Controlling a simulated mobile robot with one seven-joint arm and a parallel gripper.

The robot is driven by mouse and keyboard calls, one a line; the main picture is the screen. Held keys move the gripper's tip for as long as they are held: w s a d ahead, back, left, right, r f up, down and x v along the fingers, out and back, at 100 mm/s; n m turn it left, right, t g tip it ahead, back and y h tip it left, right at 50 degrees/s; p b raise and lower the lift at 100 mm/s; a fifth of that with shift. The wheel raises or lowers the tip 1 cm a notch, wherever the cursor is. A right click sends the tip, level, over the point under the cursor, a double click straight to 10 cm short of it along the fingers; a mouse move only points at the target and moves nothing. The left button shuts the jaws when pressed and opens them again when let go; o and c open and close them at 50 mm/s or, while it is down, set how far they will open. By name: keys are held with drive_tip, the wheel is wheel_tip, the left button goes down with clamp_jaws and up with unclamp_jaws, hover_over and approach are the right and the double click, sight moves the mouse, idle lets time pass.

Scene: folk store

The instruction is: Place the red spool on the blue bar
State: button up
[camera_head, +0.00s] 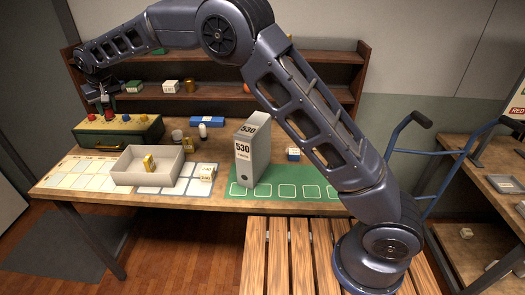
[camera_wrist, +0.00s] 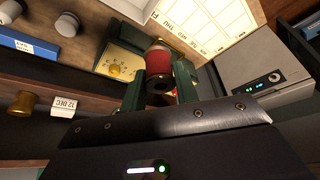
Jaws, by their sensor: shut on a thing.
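The red spool (camera_wrist: 160,58) is in the wrist view, between the two green fingers of my gripper (camera_wrist: 161,76), which is shut on it. The spool has dark ends and a tan or brass rim. In the head view my gripper (camera_head: 104,97) is at the far left, just over the green box, and the held spool cannot be made out clearly. The blue bar (camera_head: 207,121) lies at the back of the table near its middle, with a pale label. It also shows at the left edge of the wrist view (camera_wrist: 12,38), well apart from my gripper.
A green box (camera_head: 118,132) with several colored knobs stands beneath my gripper. A grey tray (camera_head: 148,178) holds a yellow item. A tall grey file box (camera_head: 252,150) stands right of the blue bar. A brown shelf (camera_head: 205,97) runs behind.

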drive_tip(key=w+d+r+m+t+h, duration=0.1)
drive_tip(key=w+d+r+m, duration=0.25)
drive_tip(key=d, duration=0.65)
drive_tip(key=w+d+r+m+h, duration=0.1)
drive_tip(key=w+d+r+m, duration=0.15)
drive_tip(key=w+d, duration=0.45)
drive_tip(key=m+h, duration=0.4)
drive_tip(key=m, duration=0.6)
hover_over(294, 152)
wheel_tip(294, 152, down, 7)
wheel_tip(294, 152, down, 20)
drive_tip(key=shift+r, duration=0.15)
drive_tip(key=shift+f, duration=0.2)
drive_tip(key=o, duration=0.9)
drive_tip(key=shift+o, duration=0.2)
drive_tip(key=v, duration=1.2)
drive_tip(key=shift+r, duration=0.15)
